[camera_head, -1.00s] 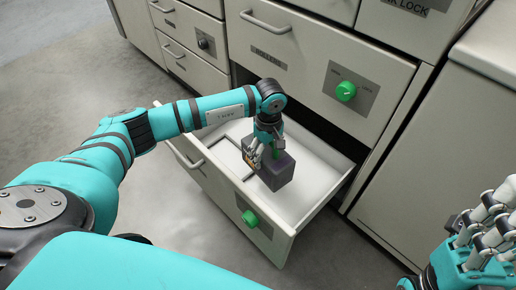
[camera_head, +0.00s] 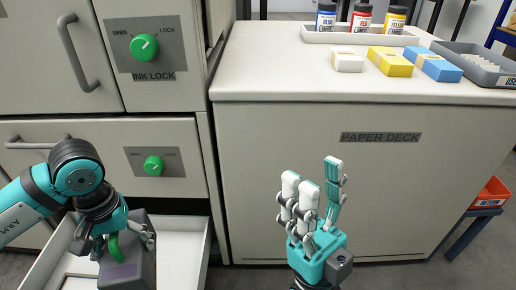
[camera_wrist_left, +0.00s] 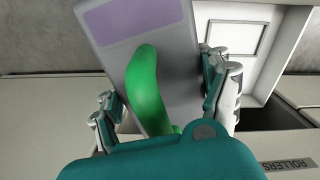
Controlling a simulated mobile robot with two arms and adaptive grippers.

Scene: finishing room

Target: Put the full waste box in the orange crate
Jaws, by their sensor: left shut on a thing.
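The waste box (camera_head: 128,270) is dark grey with a green handle (camera_head: 113,248). My left gripper (camera_head: 118,240) is shut on it from above, in or just over the open drawer (camera_head: 189,245). In the left wrist view the box (camera_wrist_left: 185,70) shows a purple patch, and the green handle (camera_wrist_left: 147,90) lies between the fingers (camera_wrist_left: 165,100). Its contents do not show. The orange crate (camera_head: 491,193), marked RETURN, is at the far right on a blue stand. My right gripper (camera_head: 318,205) is open and empty in front of the paper deck, fingers up.
The paper deck cabinet (camera_head: 300,160) stands between the drawer and the crate. Its top holds ink bottles (camera_head: 360,18), small boxes (camera_head: 390,62) and a grey tray (camera_head: 478,62). The ink lock cabinet (camera_head: 100,157) rises behind the drawer. Bare floor shows around the crate's stand.

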